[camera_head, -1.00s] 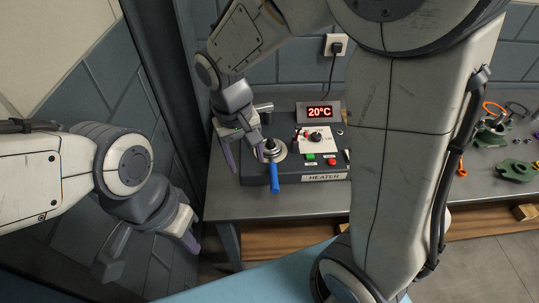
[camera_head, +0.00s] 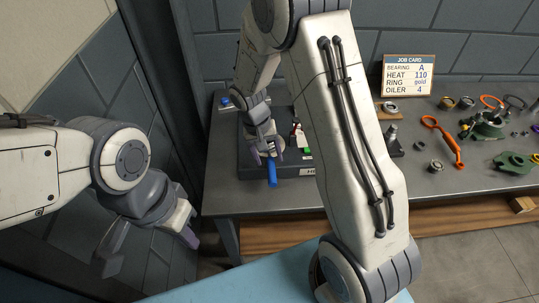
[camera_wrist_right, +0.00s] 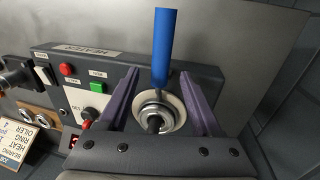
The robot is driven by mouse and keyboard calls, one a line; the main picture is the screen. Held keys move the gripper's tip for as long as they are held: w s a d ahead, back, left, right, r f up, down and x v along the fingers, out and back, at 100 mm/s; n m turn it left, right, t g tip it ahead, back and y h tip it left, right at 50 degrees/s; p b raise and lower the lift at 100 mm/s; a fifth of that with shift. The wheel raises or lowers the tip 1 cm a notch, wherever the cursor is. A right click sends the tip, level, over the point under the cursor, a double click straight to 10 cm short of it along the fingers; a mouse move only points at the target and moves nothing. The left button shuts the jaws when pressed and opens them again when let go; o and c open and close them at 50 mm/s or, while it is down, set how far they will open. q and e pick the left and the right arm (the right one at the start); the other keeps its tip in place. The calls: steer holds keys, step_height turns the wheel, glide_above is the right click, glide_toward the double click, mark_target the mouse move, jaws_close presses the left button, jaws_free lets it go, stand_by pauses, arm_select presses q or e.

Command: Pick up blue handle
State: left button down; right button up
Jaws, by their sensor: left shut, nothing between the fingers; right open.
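The blue handle (camera_head: 272,174) sticks out over the front edge of the dark heater (camera_head: 244,160) on the bench. In the right wrist view the blue handle (camera_wrist_right: 166,48) points up the picture from a round metal ring on a pale disc (camera_wrist_right: 173,112). My right gripper (camera_head: 266,156) is open above the heater; in its wrist view the purple fingers (camera_wrist_right: 160,88) stand on either side of the handle's inner end, apart from it. My left gripper (camera_head: 190,236) is shut and empty, off to the left of the bench. My right arm hides part of the heater.
The heater's red button (camera_wrist_right: 67,69) and green button (camera_wrist_right: 97,86) lie beside the right gripper. A job card (camera_head: 408,75) stands at the back. An orange tool (camera_head: 443,140) and several green and metal parts lie at the bench's right.

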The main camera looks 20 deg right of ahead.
steer(key=shift+d+f, duration=0.2)
steer(key=shift+f, duration=0.8)
steer(key=c, duration=1)
jaws_close()
steer(key=shift+r, duration=0.1)
